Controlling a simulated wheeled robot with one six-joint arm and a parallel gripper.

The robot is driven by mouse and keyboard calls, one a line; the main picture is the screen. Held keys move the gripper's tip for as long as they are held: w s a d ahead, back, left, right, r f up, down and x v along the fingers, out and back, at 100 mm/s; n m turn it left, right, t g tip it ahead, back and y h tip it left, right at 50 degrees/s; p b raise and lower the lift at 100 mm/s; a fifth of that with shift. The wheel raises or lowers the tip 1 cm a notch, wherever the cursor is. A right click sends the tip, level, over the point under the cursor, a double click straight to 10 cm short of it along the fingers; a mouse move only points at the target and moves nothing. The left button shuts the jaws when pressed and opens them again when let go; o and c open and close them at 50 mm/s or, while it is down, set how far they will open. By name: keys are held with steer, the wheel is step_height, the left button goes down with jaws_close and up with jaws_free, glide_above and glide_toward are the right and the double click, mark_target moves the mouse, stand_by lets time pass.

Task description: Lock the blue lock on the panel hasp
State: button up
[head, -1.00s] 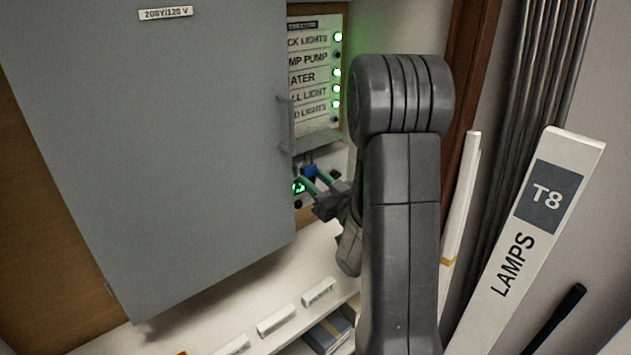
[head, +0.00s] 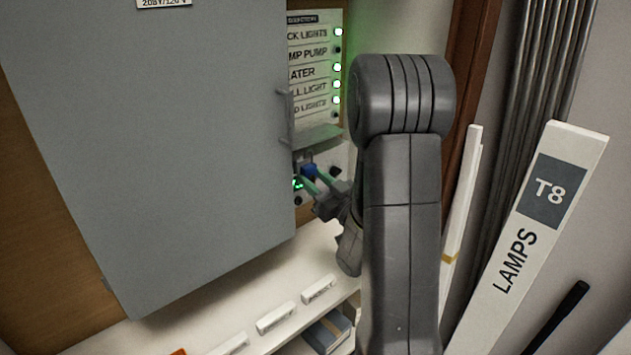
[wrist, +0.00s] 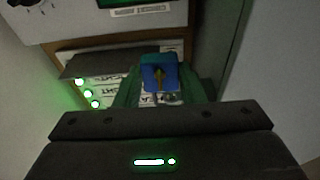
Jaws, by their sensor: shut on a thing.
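The blue lock (head: 309,170) shows small in the head view, at the tips of my gripper (head: 307,184), just below a grey ledge beside the open door. In the wrist view the blue lock (wrist: 159,76) sits between the green fingers of my gripper (wrist: 158,88), with a brass-coloured part on its near face. The fingers are shut on it. The panel (head: 316,75) carries labelled rows with lit green lamps. The hasp cannot be made out clearly, and I cannot tell whether the lock's shackle is through it or closed.
A large grey door (head: 160,150) stands open left of the panel. A white shelf (head: 215,300) with label holders runs below. A T8 lamps box (head: 530,230) and dark rods (head: 525,70) stand at the right.

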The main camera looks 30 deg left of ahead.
steer(key=shift+f+b, duration=0.3)
steer(key=o, duration=1.2)
steer(key=shift+c, duration=0.2)
steer(key=shift+r+b+v, duration=0.15)
steer(key=shift+b+v, duration=0.25)
steer(key=shift+v, duration=0.4)
steer(key=shift+r+b+v, duration=0.15)
steer(key=shift+b+v, duration=0.25)
steer(key=shift+v, duration=0.45)
steer(key=shift+r+b+v, duration=0.2)
steer(key=shift+b+v, duration=0.2)
steer(key=shift+v, duration=0.4)
steer(key=shift+s+d, duration=0.1)
steer(key=shift+d, duration=0.05)
steer(key=b+v, duration=0.3)
steer(key=v, duration=1)
steer(key=shift+s+d, duration=0.15)
steer(key=shift+d, duration=0.1)
steer(key=shift+f, duration=0.15)
steer(key=shift+a, duration=0.1)
